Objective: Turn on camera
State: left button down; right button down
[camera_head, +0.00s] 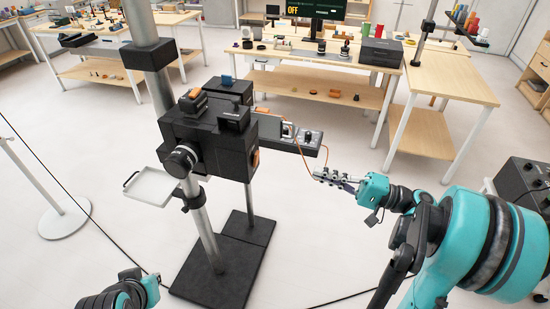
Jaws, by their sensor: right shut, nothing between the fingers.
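A bulky black camera rig (207,139) stands on a grey post over a dark base plate, left of centre. A round lens-like part (181,160) faces the front left. A dark side panel (290,141) with small knobs or switches (308,136) sticks out to the right, and an orange cable hangs by it. A screen (315,8) at the back shows "OFF" in orange. My right gripper (332,178) is shut and empty, pointing left, below and right of the side panel and apparently apart from it. Only part of my left arm shows at the bottom left; its fingers are out of view.
A small white tray (151,187) is fixed left of the post. A dark base plate (222,275) lies on the floor. Wooden benches with small items, including a black case (381,52), stand behind. A black box (526,184) is at far right. Open floor lies between rig and benches.

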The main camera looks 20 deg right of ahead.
jog(key=b, duration=0.3)
send_near(253, 151)
jog(key=f+x, duration=0.1)
jog(key=x, duration=0.4)
jog(key=shift+w+a+r, duration=0.1)
jog(key=shift+w+r, duration=0.1)
jog(key=shift+r, duration=0.15)
jog(key=p, duration=0.1)
jog(key=r+p, duration=0.1)
jog(key=shift+w+a+h+p, duration=0.2)
jog(key=shift+a+h+p, duration=0.05)
jog(key=shift+h+p, duration=0.1)
jog(key=shift+a+f+g, duration=0.1)
jog(key=shift+f+g, duration=0.05)
jog(key=shift+g, duration=0.15)
jog(key=shift+f, duration=0.15)
